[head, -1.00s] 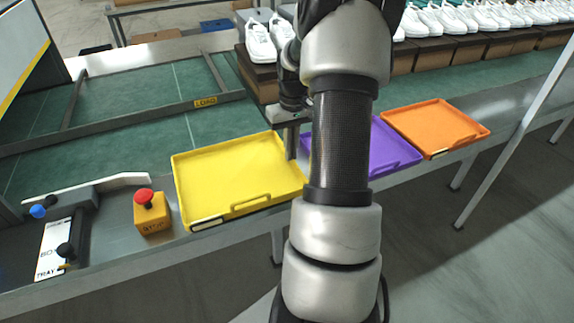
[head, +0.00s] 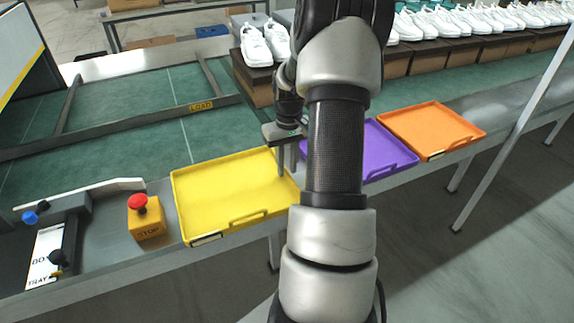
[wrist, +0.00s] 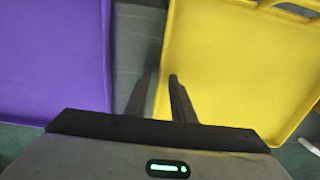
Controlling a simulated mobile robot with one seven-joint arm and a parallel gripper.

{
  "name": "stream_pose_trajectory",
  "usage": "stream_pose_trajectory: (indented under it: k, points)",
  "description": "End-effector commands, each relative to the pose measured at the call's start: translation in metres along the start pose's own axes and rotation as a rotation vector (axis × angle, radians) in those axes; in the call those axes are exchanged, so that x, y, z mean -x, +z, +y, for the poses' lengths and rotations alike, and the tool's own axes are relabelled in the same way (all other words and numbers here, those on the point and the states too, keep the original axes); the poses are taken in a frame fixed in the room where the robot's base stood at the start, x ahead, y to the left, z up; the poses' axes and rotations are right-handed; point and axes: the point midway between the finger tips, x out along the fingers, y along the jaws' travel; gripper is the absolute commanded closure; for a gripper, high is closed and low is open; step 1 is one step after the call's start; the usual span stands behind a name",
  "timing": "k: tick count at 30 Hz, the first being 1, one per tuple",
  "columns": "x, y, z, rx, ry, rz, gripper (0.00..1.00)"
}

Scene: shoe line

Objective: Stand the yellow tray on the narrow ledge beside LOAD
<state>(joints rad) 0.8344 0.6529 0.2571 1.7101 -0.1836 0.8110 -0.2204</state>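The yellow tray (head: 215,190) lies about flat at the near edge of the line, with its raised rim and a handle slot on the near side. My gripper (head: 288,160) is at its right edge, partly hidden by my arm. In the wrist view my fingers (wrist: 162,82) straddle the side wall of the yellow tray (wrist: 225,60), one inside and one outside, and look shut on it with a narrow gap. The LOAD label (head: 201,106) sits on a dark frame behind the tray. I cannot make out the narrow ledge as a separate part.
A purple tray (head: 385,155) lies close on the right, also in the wrist view (wrist: 50,60). An orange tray (head: 435,128) lies beyond it. A STOP button box (head: 147,218) stands left of the yellow tray. White shoes on boxes (head: 255,80) stand behind my gripper.

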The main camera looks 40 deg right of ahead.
Motion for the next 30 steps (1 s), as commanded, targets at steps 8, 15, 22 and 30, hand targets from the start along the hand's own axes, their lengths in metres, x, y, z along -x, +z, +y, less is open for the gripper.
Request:
stream_pose_trajectory:
  k: [8,15,22,30]
  points:
    - [0.028,-0.001,0.000,0.000,0.002,0.004,0.78]
    - [0.081,-0.001,0.000,0.000,0.002,0.004,0.78]
    - [0.115,-0.001,0.000,-0.001,0.001,0.002,0.78]
    - [0.123,0.000,0.000,0.000,0.000,0.000,0.78]
